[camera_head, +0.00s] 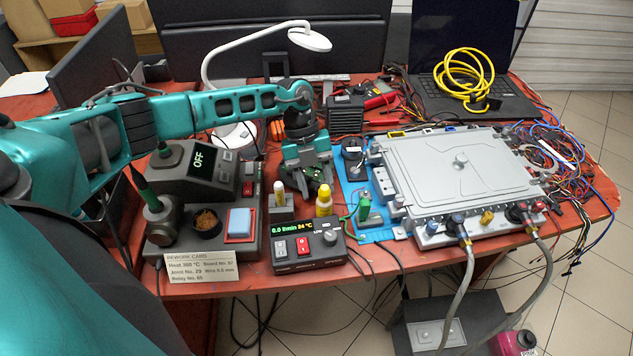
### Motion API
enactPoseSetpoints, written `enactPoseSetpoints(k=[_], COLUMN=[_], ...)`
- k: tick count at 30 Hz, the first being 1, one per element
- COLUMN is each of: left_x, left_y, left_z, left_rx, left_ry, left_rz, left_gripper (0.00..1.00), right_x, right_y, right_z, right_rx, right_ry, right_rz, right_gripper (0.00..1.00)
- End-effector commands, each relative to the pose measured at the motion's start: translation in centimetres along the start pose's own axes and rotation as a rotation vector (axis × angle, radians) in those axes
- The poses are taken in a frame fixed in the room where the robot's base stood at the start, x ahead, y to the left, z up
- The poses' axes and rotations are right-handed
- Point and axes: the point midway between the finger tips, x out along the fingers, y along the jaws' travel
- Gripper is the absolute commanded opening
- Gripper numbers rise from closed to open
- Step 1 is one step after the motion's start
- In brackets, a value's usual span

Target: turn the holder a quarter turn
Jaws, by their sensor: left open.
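My right gripper is not in view.
A soldering station (200,172) stands to the left, and a control box (305,246) with switches in front. A large grey cooling plate (455,172) with hoses fills the right. A white lamp (236,42) arches behind.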

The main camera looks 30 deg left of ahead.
Motion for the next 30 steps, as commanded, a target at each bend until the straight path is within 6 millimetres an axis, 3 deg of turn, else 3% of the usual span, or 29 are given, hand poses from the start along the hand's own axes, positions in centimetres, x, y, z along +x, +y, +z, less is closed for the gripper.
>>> enactPoseSetpoints(k=[18,23,30], left_x=[-11.4,-12.6,-12.8], left_y=[0.0,0.0,0.0], left_z=[0.1,0.0,0.0], left_rx=[-0.001,-0.001,-0.001], left_ry=[-0.003,-0.002,-0.001], left_rz=[-0.002,-0.002,-0.001], left_gripper=[0.46,0.46,0.46], right_x=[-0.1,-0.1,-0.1], right_y=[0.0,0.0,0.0], right_z=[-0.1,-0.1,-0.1], right_rx=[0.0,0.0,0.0], right_ry=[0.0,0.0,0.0], right_rz=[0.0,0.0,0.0], right_gripper=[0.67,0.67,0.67])
